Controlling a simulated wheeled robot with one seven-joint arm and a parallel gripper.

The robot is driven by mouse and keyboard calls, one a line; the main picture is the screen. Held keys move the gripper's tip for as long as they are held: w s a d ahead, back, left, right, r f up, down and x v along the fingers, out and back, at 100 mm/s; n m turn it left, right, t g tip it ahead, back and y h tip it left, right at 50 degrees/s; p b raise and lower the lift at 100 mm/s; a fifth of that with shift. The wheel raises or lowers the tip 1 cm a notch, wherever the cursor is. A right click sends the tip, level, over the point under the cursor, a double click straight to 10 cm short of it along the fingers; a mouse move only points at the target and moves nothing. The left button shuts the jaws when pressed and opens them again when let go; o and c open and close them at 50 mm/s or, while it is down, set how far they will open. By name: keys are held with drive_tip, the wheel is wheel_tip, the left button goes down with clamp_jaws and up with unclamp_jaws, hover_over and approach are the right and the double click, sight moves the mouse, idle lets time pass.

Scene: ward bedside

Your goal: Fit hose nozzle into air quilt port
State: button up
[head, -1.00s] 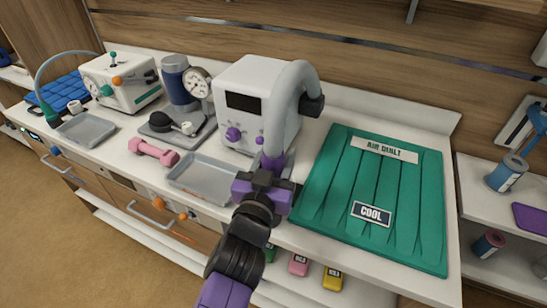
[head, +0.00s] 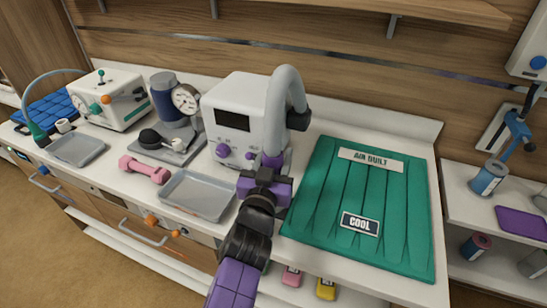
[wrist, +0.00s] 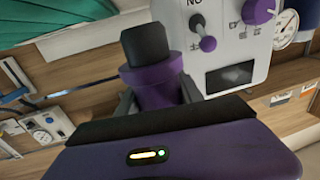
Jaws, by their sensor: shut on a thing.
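My gripper (head: 268,174) is shut on the purple hose nozzle (wrist: 157,85), whose black tip (wrist: 146,44) points away from the jaws in the wrist view. The grey hose (head: 277,105) rises from the nozzle, arches over and ends at a black cuff (head: 298,119) beside the white blower unit (head: 232,118). The gripper is in front of this unit, just left of the green air quilt (head: 370,210). The nozzle and quilt look apart.
A grey tray (head: 190,207) lies left of the gripper, with a pink dumbbell (head: 145,169) beyond it. A pump with a gauge (head: 185,98) and a white box unit (head: 110,102) stand farther left. The counter's front edge runs below my arm.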

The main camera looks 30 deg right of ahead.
drive_tip(key=shift+f, duration=0.15)
drive_tip(key=shift+f+b, duration=0.5)
drive_tip(key=shift+f, duration=0.45)
drive_tip(key=shift+f, duration=0.1)
drive_tip(key=o, duration=1.4)
drive_tip(key=shift+f, duration=0.1)
drive_tip(key=shift+s+a, duration=0.1)
drive_tip(key=b+v, duration=0.1)
drive_tip(key=v, duration=0.6)
drive_tip(key=shift+s+a, duration=0.2)
drive_tip(key=shift+s, duration=0.05)
drive_tip(key=shift+a, duration=0.1)
